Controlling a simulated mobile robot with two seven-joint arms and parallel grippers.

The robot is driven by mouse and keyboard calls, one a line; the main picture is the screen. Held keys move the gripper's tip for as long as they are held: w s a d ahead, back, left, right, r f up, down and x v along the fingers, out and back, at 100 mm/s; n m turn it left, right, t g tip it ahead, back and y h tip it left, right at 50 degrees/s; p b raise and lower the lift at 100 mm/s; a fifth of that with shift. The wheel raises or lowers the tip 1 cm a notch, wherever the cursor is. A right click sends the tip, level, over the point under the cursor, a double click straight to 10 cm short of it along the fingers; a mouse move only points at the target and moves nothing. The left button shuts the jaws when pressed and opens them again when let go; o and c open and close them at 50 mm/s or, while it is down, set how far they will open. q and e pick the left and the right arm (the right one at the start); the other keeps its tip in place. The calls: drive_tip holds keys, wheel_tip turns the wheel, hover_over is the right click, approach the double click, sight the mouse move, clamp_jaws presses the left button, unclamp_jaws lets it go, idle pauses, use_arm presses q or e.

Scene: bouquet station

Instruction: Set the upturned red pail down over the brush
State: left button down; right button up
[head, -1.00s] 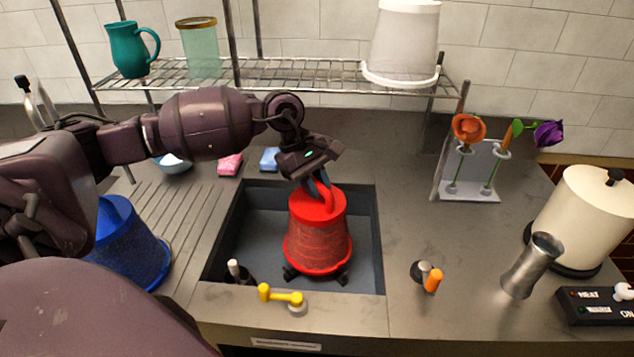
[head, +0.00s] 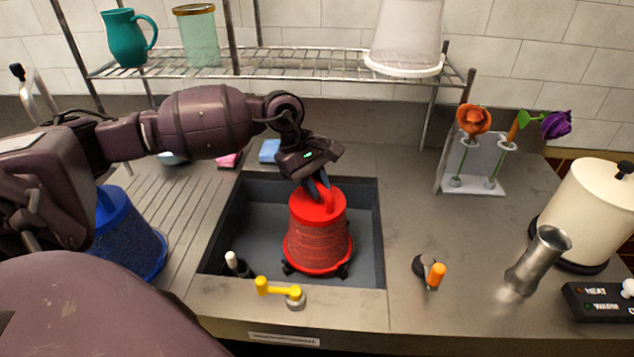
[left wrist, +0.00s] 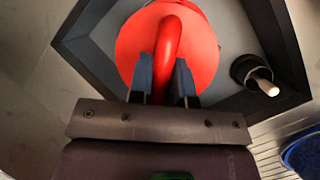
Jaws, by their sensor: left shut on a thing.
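The red pail (head: 318,235) is upturned, its wide rim down, inside the grey sink. My left gripper (head: 318,188) is shut on the red handle on its upward-facing base. In the left wrist view, the fingers of my left gripper (left wrist: 162,80) straddle the handle, and the pail's base (left wrist: 135,45) lies beyond them. The brush is not seen; the pail hides what is under it. Dark feet (head: 343,271) stick out beneath the pail's rim. I cannot tell whether the pail's weight rests on them. My right gripper is not in view.
The sink's wall (head: 368,220) surrounds the pail, with clear space on both sides. A white-tipped black piece (head: 233,262) is at the sink's near left corner. A yellow lever (head: 278,288) is on the front edge. A blue pail (head: 125,240) stands left.

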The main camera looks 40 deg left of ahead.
use_arm(q)
drive_tip(key=c, duration=1)
unclamp_jaws()
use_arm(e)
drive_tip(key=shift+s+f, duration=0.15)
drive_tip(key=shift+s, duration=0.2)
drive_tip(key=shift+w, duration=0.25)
use_arm(q)
drive_tip(key=v, duration=1)
drive_tip(key=shift+s+a+r, duration=0.1)
drive_tip(key=shift+a+r, duration=0.05)
drive_tip(key=shift+r, duration=0.25)
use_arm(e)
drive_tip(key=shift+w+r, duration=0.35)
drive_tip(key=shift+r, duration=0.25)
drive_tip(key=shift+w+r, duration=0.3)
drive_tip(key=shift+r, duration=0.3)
use_arm(q)
drive_tip(key=shift+r, duration=0.1)
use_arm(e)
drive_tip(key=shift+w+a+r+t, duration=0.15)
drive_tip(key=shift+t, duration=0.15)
